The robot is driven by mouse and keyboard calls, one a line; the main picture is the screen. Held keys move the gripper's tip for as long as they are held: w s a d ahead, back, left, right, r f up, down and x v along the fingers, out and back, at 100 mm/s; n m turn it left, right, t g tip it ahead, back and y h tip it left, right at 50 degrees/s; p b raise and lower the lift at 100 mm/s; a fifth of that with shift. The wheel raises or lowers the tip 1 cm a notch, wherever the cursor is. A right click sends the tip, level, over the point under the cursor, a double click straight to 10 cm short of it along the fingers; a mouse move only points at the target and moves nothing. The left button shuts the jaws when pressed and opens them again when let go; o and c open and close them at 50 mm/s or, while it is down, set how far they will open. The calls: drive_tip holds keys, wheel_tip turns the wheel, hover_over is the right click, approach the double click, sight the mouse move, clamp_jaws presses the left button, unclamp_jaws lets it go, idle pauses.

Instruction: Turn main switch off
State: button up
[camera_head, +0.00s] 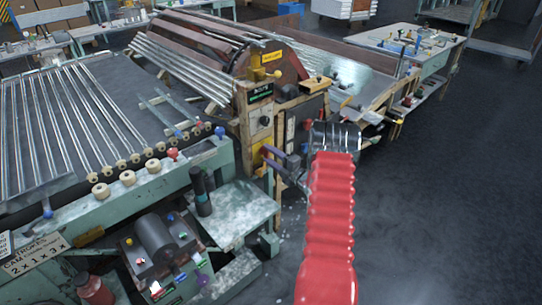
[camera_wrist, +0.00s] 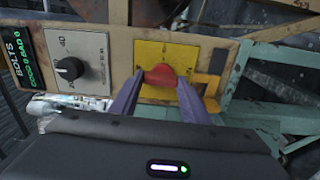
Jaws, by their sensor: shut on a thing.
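The main switch is a red knob (camera_wrist: 160,75) on a yellow plate (camera_wrist: 180,52), in the middle of the wrist view. My gripper (camera_wrist: 161,88) has its two purple fingers on either side of the knob and is shut on it. The fingers hide the knob's sides and part of the plate. In the head view my gripper (camera_head: 273,157) reaches the front panel of the machine from the right, at the yellow plate (camera_head: 257,157). The knob itself cannot be made out there.
A black dial (camera_wrist: 69,69) on a grey plate and a green-lit display (camera_wrist: 13,58) sit left of the switch. In the head view a workbench with glass tubes (camera_head: 60,120) is at left. My red arm sleeve crosses the front, with clear floor (camera_head: 440,220) at right.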

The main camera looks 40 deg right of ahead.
drive_tip(key=shift+a+f+n, duration=0.25)
drive_tip(key=shift+f+n, duration=0.05)
drive_tip(key=shift+n, duration=0.1)
drive_tip(key=o, duration=0.7)
drive_tip(key=shift+c, duration=0.2)
drive_tip(key=o, duration=0.4)
drive_tip(key=shift+d+r, duration=0.15)
drive_tip(key=s, duration=1.3)
drive_tip(key=shift+s+d, duration=0.15)
drive_tip(key=shift+s, duration=0.25)
